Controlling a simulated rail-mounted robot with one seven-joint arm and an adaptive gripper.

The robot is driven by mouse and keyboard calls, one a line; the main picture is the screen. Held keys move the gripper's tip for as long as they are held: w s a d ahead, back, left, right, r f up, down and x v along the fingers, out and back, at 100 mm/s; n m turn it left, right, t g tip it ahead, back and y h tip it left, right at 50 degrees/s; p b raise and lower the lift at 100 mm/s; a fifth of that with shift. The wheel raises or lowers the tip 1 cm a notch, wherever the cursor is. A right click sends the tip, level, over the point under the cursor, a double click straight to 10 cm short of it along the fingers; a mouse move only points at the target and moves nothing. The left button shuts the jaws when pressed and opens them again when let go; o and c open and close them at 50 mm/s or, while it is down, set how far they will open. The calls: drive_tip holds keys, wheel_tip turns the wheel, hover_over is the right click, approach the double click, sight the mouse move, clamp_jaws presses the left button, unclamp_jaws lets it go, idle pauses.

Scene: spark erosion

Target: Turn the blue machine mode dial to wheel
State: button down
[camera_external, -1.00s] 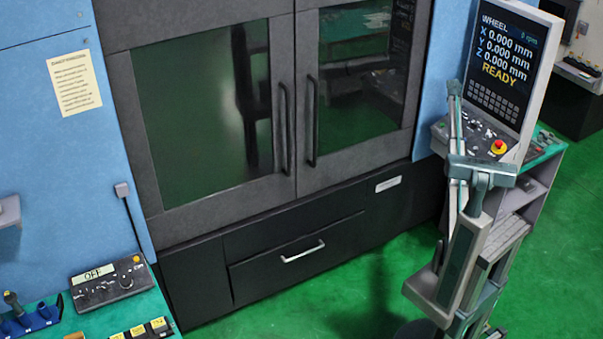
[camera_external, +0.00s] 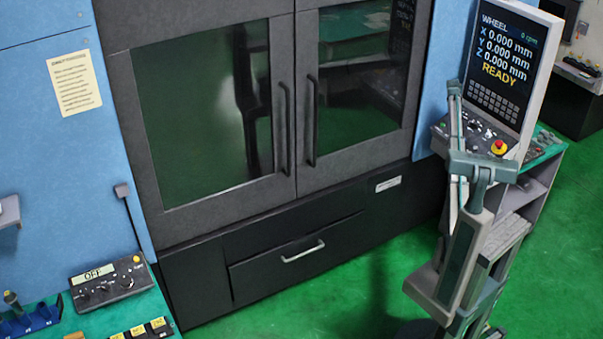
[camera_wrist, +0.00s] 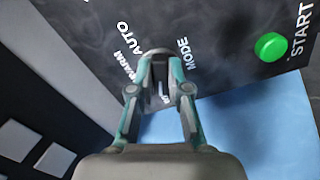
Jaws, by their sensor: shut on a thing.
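The machine's control screen (camera_external: 500,65) reads WHEEL at the top, with zero X, Y and Z values and READY. Below it is the control panel (camera_external: 475,138). My gripper (camera_external: 454,92) reaches the left part of this panel. In the wrist view my gripper (camera_wrist: 160,62) is shut on the mode dial (camera_wrist: 156,51), whose rounded dark top shows between the fingertips. The fingers cover most of the dial, so its pointer direction and colour cannot be told. The labels AUTO, WARM and MODE show around it, and another label between the fingers is partly hidden.
A green START button (camera_wrist: 270,46) sits right of the dial in the wrist view. A red and yellow emergency stop (camera_external: 499,147) is on the panel's right. A second control box (camera_external: 105,283) reading OFF is at lower left. Green floor lies clear before the machine doors.

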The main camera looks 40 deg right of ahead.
drive_tip(key=c, duration=1.1)
unclamp_jaws()
drive_tip(key=v, duration=1.2)
